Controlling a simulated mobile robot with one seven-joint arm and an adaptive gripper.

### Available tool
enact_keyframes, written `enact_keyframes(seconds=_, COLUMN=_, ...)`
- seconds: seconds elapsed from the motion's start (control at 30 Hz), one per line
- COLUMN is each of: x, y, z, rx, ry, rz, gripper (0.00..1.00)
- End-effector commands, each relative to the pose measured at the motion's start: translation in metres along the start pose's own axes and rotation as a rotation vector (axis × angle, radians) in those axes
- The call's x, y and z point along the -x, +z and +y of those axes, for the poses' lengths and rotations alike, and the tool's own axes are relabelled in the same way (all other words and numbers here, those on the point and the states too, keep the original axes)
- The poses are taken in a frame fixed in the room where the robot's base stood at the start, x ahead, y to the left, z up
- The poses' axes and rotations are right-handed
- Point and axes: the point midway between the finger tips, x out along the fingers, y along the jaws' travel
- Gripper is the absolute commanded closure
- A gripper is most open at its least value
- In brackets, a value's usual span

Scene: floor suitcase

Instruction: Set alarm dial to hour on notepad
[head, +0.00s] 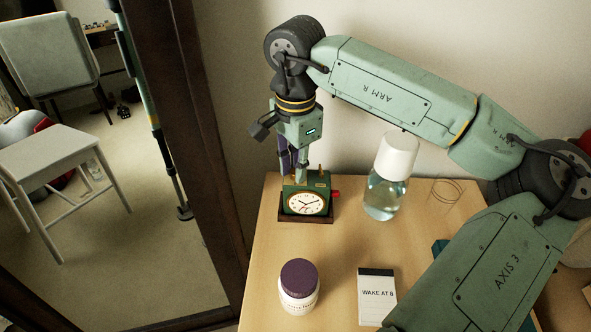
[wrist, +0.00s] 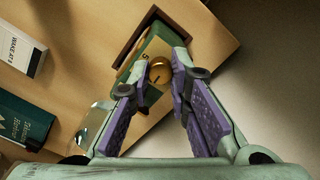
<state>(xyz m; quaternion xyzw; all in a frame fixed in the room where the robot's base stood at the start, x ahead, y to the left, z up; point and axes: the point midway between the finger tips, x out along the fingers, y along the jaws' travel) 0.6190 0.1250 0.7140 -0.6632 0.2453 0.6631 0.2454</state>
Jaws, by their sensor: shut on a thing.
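A green alarm clock (head: 305,203) with a cream face stands on a brown base at the back left of the wooden table. Its green top also shows in the wrist view (wrist: 154,46). A gold alarm dial (wrist: 160,72) with a dark mark sits on top of the clock. My gripper (head: 294,174) points straight down over the clock. In the wrist view my gripper (wrist: 164,62) has its purple-padded fingers on either side of the dial, shut on it. The notepad (head: 377,295) reads "WAKE AT 8" and lies at the front; it also shows in the wrist view (wrist: 20,48).
A clear bottle with a white cap (head: 397,155) stands right of the clock. A purple-lidded jar (head: 298,283) stands in front. A dark green book (wrist: 20,118) lies beside the notepad. A dark-framed mirror (head: 200,130) is close on the left; the wall is behind.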

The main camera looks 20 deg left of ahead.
Motion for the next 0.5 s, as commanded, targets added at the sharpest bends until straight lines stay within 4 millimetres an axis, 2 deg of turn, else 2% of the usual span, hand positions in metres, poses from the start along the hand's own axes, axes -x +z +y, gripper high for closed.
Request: enact_keyframes(seconds=0.5, x=-0.0010, y=0.0000, z=-0.0002, rx=0.455, ry=0.000, rz=0.000, gripper=1.00)
